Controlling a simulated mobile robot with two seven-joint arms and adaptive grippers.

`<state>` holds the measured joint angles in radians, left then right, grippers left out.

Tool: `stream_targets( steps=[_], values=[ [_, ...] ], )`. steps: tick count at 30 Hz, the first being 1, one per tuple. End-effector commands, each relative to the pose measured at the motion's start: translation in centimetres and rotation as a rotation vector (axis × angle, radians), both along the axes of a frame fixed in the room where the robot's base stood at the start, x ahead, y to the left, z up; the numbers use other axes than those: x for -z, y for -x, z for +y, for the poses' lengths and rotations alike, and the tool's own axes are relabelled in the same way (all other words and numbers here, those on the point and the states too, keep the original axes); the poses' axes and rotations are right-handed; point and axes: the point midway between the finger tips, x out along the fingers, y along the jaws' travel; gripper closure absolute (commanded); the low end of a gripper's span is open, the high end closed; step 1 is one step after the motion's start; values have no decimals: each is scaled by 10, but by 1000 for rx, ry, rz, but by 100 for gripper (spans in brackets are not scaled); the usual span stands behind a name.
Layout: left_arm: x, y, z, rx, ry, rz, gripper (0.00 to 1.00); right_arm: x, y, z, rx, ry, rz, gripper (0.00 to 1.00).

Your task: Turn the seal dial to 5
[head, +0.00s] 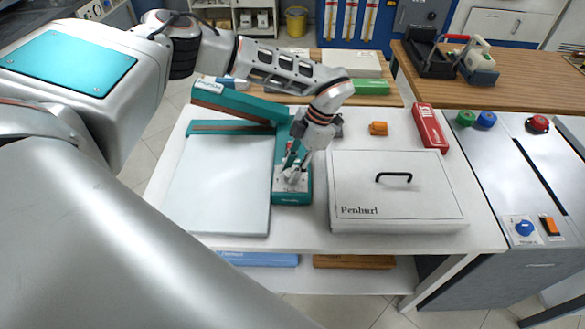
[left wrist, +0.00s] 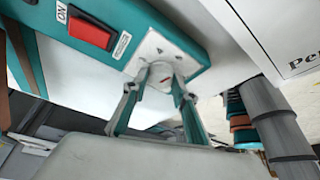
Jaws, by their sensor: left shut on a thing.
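The heat sealer is teal, with a long raised arm (head: 238,105) and a control end (head: 292,198) on the white table. In the left wrist view, its teal housing carries a white dial plate (left wrist: 150,50) and a small pale dial (left wrist: 163,72) with a red mark. My left gripper (head: 291,176) points down at this end. Its fingers (left wrist: 158,84) are shut on the dial, one on each side. The fingers and glare hide most of the scale, so I cannot read the setting. A red rocker switch (left wrist: 92,32) marked ON sits beside the plate. My right gripper is out of view.
A white Penhurl box (head: 395,192) with a black handle stands close right of the sealer. A white pad (head: 220,192) lies to its left. A red box (head: 431,128) and a small orange object (head: 378,128) lie behind. A grey machine (head: 475,190) stands at right.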

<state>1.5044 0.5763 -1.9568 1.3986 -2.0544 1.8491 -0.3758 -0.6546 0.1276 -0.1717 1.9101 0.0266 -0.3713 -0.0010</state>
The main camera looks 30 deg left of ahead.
Motion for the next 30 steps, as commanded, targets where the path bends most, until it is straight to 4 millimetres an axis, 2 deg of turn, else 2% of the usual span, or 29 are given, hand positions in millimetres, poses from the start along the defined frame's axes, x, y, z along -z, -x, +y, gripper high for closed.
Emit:
stream_targets(
  steps=[6, 7, 8, 9, 21, 26, 30],
  values=[
    [1, 0, 0, 3, 0, 1, 94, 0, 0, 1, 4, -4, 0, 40],
    [1, 0, 0, 2, 0, 1, 68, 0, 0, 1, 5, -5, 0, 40],
    [1, 0, 0, 2, 0, 1, 60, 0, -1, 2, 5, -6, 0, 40],
    [1, 1, 0, 2, 0, 1, 56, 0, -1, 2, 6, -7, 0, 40],
    [-4, -2, -1, 0, 0, -1, 56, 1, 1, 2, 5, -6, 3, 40],
    [-24, -10, -6, 0, -1, -4, 56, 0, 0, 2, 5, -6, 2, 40],
    [-51, -18, -12, 1, -1, -4, 56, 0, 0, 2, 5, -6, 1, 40]
  ],
)
